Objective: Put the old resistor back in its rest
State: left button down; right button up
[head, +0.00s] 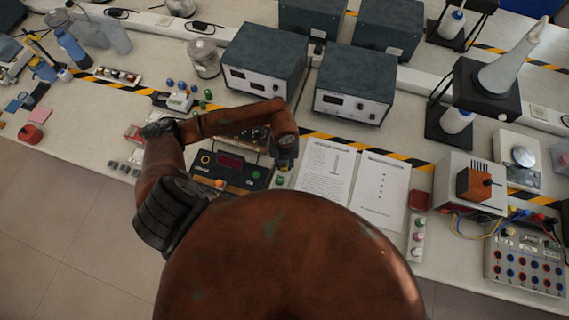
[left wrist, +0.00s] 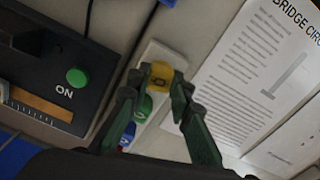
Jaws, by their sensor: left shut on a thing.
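My left gripper (head: 286,162) reaches down over the bench beside the black control box. In the left wrist view the left gripper (left wrist: 160,88) is shut on a yellow round-topped piece (left wrist: 161,72), which I take to be the old resistor. The piece is over the upper part of a narrow white strip (left wrist: 168,52), likely the rest; I cannot tell whether it is seated or held above it. A green piece (left wrist: 143,108) and a blue piece (left wrist: 128,134) stand in the same strip, partly behind a finger. My right gripper is not in view.
The black control box (head: 232,178) with a red display and green ON button is close on the left. Printed sheets (head: 325,172) lie right of the gripper. Another white strip with coloured knobs (head: 416,238) stands farther right. Grey instruments (head: 355,84) stand behind.

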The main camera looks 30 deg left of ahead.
pick_arm(q)
jog(key=c, duration=1.7)
grip_release()
jog(key=shift+o, duration=0.2)
jog(key=o, duration=0.4)
jog(key=shift+r, duration=0.15)
jog(key=shift+r+p, duration=0.8)
jog(key=shift+r, duration=0.15)
jog(key=shift+r+p, duration=1.1)
jog(key=shift+r, duration=0.55)
jog(key=shift+r+p, duration=0.35)
jog(key=shift+r, duration=0.2)
